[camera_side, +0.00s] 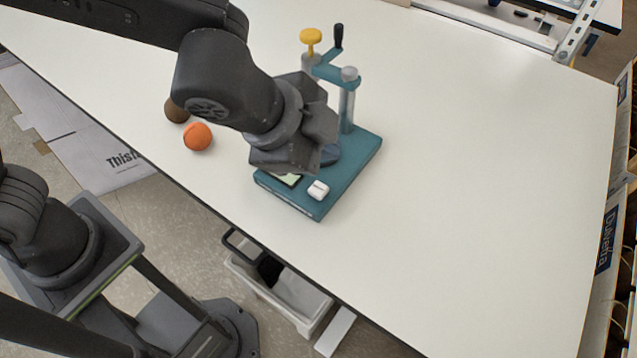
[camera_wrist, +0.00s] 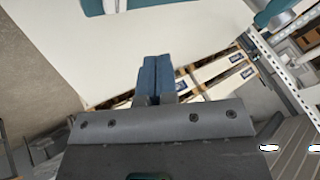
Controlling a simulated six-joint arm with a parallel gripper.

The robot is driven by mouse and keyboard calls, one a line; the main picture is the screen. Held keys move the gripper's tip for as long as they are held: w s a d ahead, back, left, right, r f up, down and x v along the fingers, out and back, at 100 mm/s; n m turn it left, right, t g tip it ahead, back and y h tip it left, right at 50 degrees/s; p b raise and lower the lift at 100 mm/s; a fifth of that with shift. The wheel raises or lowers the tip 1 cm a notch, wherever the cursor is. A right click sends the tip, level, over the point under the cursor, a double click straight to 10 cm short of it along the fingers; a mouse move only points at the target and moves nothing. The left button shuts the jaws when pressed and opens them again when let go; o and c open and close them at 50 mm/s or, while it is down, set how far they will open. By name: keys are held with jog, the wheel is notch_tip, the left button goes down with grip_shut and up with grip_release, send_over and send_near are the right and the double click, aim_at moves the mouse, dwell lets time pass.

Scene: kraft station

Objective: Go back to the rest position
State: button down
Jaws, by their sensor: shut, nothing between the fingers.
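My gripper shows in the wrist view (camera_wrist: 158,74), its two blue fingers side by side, shut and empty. In the side view, my wrist and gripper body hang over the teal bench device (camera_side: 350,171), in front of its base and posts. The fingertips are hard to make out there, and I cannot tell whether they touch the device. My arm reaches in from the upper left, away from any folded pose.
The white table (camera_side: 470,200) is clear right of the device. A yellow knob (camera_side: 311,37) and black crank handle (camera_side: 338,36) stand up behind my gripper. An orange ball (camera_side: 198,137) and a brown ball (camera_side: 177,110) lie left. A bin (camera_side: 310,309) stands below the table's near edge.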

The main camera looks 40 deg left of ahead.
jog(key=s+a+r+n+y, duration=0.15)
jog(key=a+n, duration=0.25)
jog(key=a, duration=0.4)
jog(key=a+r+n+y, duration=0.1)
jog(key=a+r+n, duration=0.2)
jog(key=a, duration=0.6)
jog(key=s+a+n+g, duration=0.1)
jog(key=s+a+n, duration=0.5)
jog(key=s+a, duration=0.2)
jog(key=shift+s+a+f+n, duration=0.2)
jog(key=shift+f+n, duration=0.1)
jog(key=shift+f, duration=0.15)
